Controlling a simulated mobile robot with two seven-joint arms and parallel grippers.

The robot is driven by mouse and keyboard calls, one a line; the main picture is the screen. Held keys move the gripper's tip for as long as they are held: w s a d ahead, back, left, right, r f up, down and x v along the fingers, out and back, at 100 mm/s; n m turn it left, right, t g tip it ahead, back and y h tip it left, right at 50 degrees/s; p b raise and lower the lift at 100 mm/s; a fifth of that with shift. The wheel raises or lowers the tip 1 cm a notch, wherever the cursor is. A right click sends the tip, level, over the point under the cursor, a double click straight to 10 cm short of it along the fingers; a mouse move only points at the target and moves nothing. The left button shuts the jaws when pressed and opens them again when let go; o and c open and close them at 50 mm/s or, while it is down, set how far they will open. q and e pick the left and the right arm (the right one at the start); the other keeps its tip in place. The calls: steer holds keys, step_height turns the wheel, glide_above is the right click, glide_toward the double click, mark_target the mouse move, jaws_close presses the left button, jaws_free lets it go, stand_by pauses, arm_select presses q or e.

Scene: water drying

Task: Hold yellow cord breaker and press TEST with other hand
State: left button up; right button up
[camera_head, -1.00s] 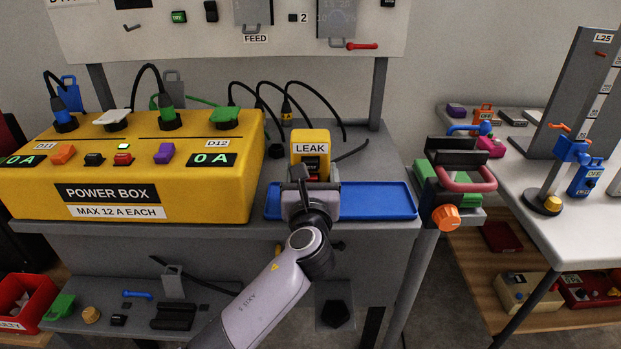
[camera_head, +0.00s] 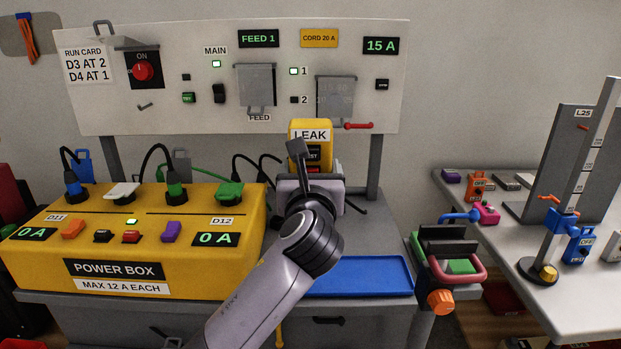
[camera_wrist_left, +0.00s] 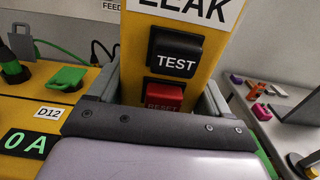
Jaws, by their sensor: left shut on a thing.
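The yellow cord breaker (camera_head: 309,126), labelled LEAK, is held upright in my left gripper (camera_head: 310,180), above the blue tray (camera_head: 365,276). My left gripper is shut on its lower part, and my wrist hides much of it in the head view. In the left wrist view the yellow body (camera_wrist_left: 135,52) shows between grey fingers. Its black TEST button (camera_wrist_left: 175,55) is in full view, and the red RESET button (camera_wrist_left: 165,95) below it is partly dark. My right gripper is in neither view.
The yellow power box (camera_head: 130,245) stands at left with plugs and cords. A panel (camera_head: 150,115) with switches stands behind. A green-and-black clamp fixture with a red handle (camera_head: 470,272) sits right of the tray. A white table (camera_head: 590,290) is at far right.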

arm_select(q)
steer(key=shift+f+b, duration=0.55)
steer(key=shift+f, duration=0.9)
steer(key=shift+f+b, duration=0.5)
steer(key=shift+f, duration=0.85)
steer(key=shift+f+b, duration=3.15)
steer(key=shift+f, duration=3.6)
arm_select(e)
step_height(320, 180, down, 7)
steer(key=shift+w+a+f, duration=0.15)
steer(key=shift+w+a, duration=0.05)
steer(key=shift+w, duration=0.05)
arm_select(q)
steer(key=shift+f, duration=0.4)
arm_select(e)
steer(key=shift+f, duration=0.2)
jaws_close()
